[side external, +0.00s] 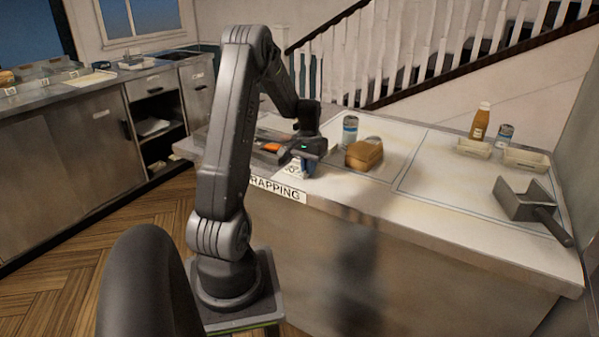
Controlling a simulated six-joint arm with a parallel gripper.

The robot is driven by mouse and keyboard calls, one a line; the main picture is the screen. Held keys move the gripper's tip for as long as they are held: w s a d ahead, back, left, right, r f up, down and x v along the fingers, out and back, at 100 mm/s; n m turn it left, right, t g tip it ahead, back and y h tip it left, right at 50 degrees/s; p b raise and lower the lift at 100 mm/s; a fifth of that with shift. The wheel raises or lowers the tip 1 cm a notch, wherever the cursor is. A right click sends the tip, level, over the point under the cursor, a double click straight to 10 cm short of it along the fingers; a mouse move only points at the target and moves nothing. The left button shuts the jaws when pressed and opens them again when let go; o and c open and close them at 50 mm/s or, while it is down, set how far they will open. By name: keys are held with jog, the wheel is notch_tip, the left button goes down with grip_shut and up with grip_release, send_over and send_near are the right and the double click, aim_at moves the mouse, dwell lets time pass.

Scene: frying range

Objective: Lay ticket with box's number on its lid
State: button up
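My gripper (303,171) points down at the front edge of the counter, left of centre. Its fingers are small and partly hidden, so I cannot tell whether they are open or shut. A small white piece with dark marks (291,168), which looks like a ticket, is at the fingers' left side. I cannot tell whether it is held or lies on the counter, and its marks are unreadable. A brown, rounded box-like item (364,154) sits on the counter to the right of my gripper, apart from it. No number on it can be read.
A can (350,130) stands behind the brown item. An orange item (271,147) lies left of my gripper. At the right are a sauce bottle (480,121), pale trays (526,160) and a grey metal scoop (527,200). The counter's middle right (440,190) is clear.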

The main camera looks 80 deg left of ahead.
grip_shut()
jog(key=shift+r, duration=2.5)
jog(key=shift+w+a+r+m, duration=0.15)
jog(key=shift+w+r+m, duration=0.05)
jog(key=shift+w+m, duration=0.3)
jog(key=w+r+m, duration=0.3)
jog(key=w+m, duration=0.4)
jog(key=m, duration=0.1)
notch_tip(320, 180, up, 4)
jog(key=m, duration=1)
send_over(357, 152)
jog(key=shift+f, duration=2.85)
